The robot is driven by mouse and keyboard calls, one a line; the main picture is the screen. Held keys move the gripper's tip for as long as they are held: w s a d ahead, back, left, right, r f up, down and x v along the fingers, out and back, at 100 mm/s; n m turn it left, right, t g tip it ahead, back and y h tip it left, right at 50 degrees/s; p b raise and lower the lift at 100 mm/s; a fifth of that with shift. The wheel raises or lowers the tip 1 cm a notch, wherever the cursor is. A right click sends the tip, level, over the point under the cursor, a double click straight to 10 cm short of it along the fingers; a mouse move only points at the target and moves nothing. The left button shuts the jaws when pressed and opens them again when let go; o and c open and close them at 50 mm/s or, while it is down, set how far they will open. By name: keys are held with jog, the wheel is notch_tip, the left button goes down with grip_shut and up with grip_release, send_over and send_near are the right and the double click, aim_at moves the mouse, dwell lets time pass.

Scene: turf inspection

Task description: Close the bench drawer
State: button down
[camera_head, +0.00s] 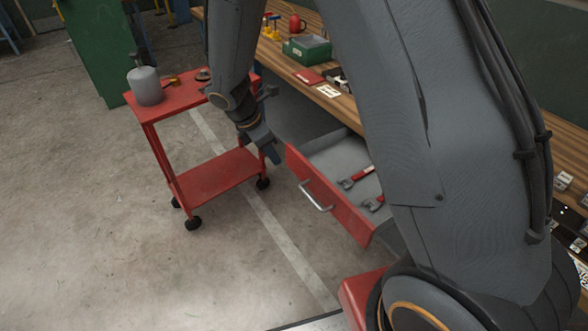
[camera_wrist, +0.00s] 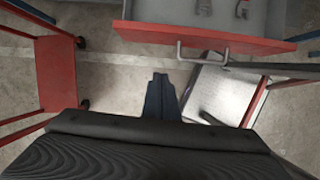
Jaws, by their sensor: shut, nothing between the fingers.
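The bench drawer (camera_head: 330,198) has a red front and a silver bar handle (camera_head: 316,197). It stands pulled out from under the wooden bench, with red-handled tools lying inside. In the wrist view its red front (camera_wrist: 195,37) and handle (camera_wrist: 203,48) cross the upper right. My gripper (camera_head: 274,157) is shut and empty. It points down near the far left corner of the drawer front and looks apart from it. In the wrist view the gripper's fingers (camera_wrist: 160,82) are together, below and left of the handle.
A red wheeled cart (camera_head: 217,178) with a grey canister (camera_head: 145,86) stands left of the gripper. The wooden bench (camera_head: 335,100) carries a green box (camera_head: 307,48) and small items. The concrete floor in front of the drawer is clear.

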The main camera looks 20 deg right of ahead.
jog(key=p, duration=0.3)
send_near(295, 168)
jog(key=s+f, duration=0.4)
jog(key=f, duration=0.1)
jog(key=shift+w+d+n+p, duration=0.15)
jog(key=shift+w+d+p, duration=0.1)
jog(key=shift+d, duration=0.25)
jog(key=shift+w+d+n+p, duration=0.15)
jog(key=shift+w+d, duration=0.1)
jog(key=shift+d, duration=0.25)
jog(key=shift+f, duration=0.1)
